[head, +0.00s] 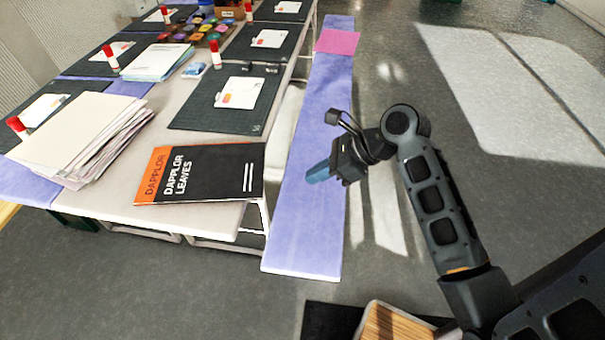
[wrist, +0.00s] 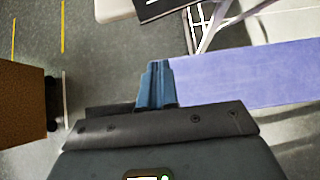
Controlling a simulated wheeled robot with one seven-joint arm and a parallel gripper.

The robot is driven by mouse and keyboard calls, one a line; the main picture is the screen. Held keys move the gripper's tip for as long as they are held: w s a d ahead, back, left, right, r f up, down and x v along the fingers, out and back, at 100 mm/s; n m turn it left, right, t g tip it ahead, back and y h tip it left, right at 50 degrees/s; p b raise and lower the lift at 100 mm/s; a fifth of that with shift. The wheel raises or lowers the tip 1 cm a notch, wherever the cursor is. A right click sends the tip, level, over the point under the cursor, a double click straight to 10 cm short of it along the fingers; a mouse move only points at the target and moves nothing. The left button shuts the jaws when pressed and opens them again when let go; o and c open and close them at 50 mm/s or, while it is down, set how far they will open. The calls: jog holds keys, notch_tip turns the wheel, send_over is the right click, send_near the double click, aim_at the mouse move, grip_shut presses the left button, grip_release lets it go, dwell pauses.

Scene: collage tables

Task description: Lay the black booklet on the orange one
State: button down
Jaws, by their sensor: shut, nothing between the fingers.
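The black booklet (head: 215,173), printed "DAPPLOR LEAVES", lies flat on the orange booklet (head: 152,177) at the table's near right corner. Only a strip of the orange one shows, along the black one's left side; the rest is hidden beneath it. The black one's right end is at the table's edge. My gripper (head: 317,173) is to the right of the booklets, apart from them, above the purple bench. Its blue fingers are shut and empty, also in the wrist view (wrist: 157,68). A dark corner of the black booklet (wrist: 155,8) shows at the top there.
A stack of papers (head: 78,140) lies left of the booklets. A dark cutting mat (head: 190,112) with a white card lies behind them. The purple bench (head: 305,235) runs along the table's right side, with a pink sheet (head: 338,42) farther back. Open floor is to the right.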

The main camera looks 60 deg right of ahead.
aim_at(257, 188)
jog(key=w+a+f, duration=0.3)
jog(key=w+f, duration=0.2)
jog(key=w, duration=0.4)
jog(key=shift+a+f, duration=0.2)
jog(key=shift+f, duration=0.15)
jog(key=shift+w+a+r+p, duration=0.1)
jog(key=shift+w+a+p, duration=0.05)
jog(key=shift+w+p, duration=0.3)
jog(key=shift+w+a+r+p, duration=0.1)
jog(key=shift+w+p, duration=0.35)
jog(key=shift+w+a, duration=0.15)
jog(key=shift+w, duration=0.2)
jog(key=shift+w+f, duration=0.1)
jog(key=shift+f, duration=0.15)
